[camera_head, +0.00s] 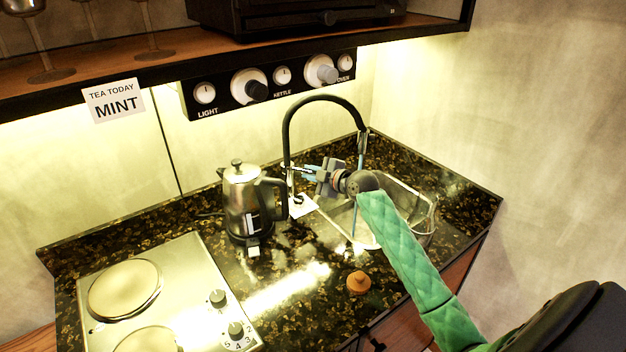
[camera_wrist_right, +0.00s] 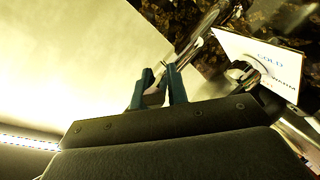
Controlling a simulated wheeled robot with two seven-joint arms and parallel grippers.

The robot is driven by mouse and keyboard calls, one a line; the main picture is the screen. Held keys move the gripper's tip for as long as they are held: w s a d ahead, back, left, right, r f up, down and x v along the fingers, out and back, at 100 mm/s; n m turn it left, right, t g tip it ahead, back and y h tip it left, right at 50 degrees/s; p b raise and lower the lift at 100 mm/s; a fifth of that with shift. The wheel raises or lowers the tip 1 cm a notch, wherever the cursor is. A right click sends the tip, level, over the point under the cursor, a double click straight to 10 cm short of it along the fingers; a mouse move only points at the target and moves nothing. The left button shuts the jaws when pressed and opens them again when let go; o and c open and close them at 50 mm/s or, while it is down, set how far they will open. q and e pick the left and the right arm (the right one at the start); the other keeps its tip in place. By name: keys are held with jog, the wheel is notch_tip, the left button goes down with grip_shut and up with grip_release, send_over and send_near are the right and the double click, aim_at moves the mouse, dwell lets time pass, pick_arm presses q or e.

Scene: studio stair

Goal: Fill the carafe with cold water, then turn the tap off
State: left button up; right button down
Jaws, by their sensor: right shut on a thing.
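My right gripper (camera_head: 310,172) reaches to the tap (camera_head: 287,130), a black arched spout over the sink. In the right wrist view its blue fingers (camera_wrist_right: 158,88) are closed on a slim metal piece, seemingly the tap lever (camera_wrist_right: 155,97). A white card (camera_wrist_right: 265,60) by the tap base reads COLD, with another word partly hidden. A thin bluish stream (camera_head: 361,150) falls from the spout into the sink (camera_head: 425,215). I cannot clearly make out the carafe; clear, shiny shapes in the sink are partly hidden by my gripper and arm. My left gripper is not in view.
A steel kettle (camera_head: 240,190) stands left of the tap. An orange-brown knob-like piece (camera_head: 358,283) lies on the counter before the sink. A hob (camera_head: 190,270) is at left. A knob panel (camera_head: 270,88) and shelf (camera_head: 160,62) hang above. The front counter is partly free.

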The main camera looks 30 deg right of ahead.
jog(key=shift+r, duration=0.15)
jog(key=c, duration=1.4)
grip_release()
jog(key=shift+s, duration=0.1)
jog(key=shift+v, duration=3.9)
